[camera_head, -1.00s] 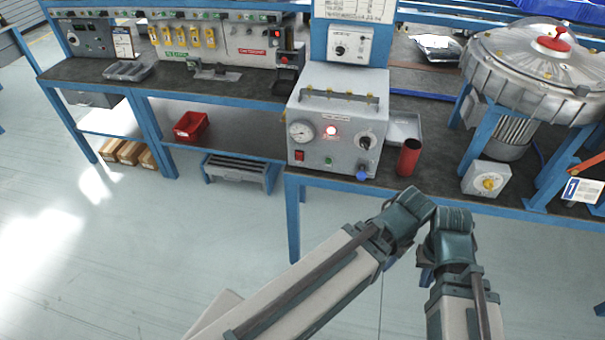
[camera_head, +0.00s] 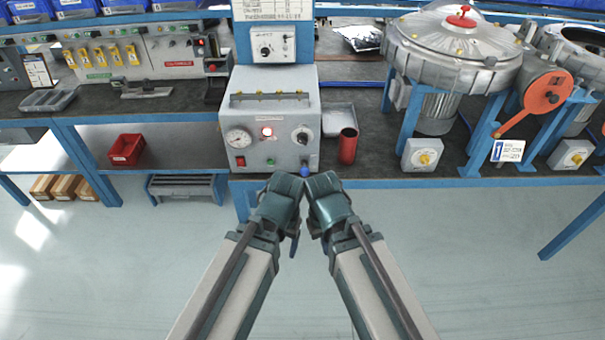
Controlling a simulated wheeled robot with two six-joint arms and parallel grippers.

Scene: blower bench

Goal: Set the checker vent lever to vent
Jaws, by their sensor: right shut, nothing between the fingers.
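My right gripper (camera_head: 325,243) is shut and empty, apart from the checker.
A large blower (camera_head: 455,50) on blue legs and an orange lever (camera_head: 540,97) are farther right. A red bin (camera_head: 126,149) lies on the lower shelf. The floor before the bench is clear.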

